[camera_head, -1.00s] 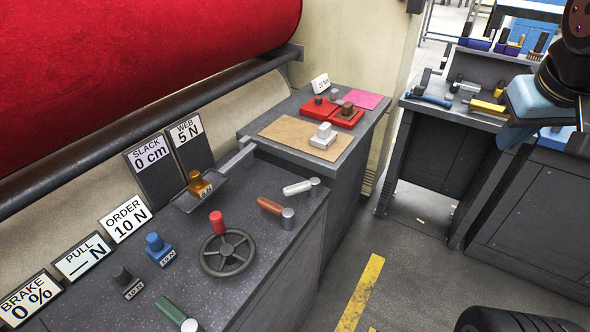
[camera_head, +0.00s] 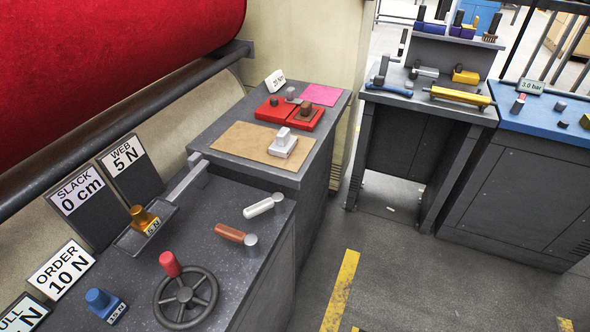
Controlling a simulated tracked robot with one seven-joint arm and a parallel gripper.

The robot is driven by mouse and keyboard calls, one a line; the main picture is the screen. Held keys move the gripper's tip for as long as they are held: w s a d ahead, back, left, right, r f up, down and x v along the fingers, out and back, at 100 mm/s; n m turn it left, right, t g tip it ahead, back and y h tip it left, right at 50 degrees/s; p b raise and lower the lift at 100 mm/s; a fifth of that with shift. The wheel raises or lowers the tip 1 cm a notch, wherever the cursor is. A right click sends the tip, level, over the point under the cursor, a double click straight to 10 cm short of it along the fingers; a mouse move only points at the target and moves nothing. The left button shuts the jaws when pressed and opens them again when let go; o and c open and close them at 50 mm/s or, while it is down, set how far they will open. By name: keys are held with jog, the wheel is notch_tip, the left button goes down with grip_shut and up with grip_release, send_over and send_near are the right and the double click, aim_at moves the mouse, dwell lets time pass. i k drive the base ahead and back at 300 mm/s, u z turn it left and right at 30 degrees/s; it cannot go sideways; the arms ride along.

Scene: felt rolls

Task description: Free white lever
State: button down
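The white lever (camera_head: 260,207) lies near the right edge of the dark speckled console, its grey round hub (camera_head: 278,200) at its right end. An orange-brown lever (camera_head: 231,233) with a similar hub lies just in front of it. Nothing touches the white lever, and no latch or catch on it can be made out. My gripper is not in view.
A handwheel (camera_head: 185,297) with a red knob and an orange weight (camera_head: 142,217) on a tray stand on the console. Behind is a cabinet with a tan board (camera_head: 236,145) and red blocks. A workbench (camera_head: 420,100) and blue-topped cabinet (camera_head: 545,120) stand right. The floor between is clear.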

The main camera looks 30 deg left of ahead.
aim_at(275, 202)
jog(key=z, duration=1.3)
jog(key=i, duration=1.35)
jog(key=u, duration=3.45)
jog(key=i, duration=0.85)
jog(key=u, duration=0.1)
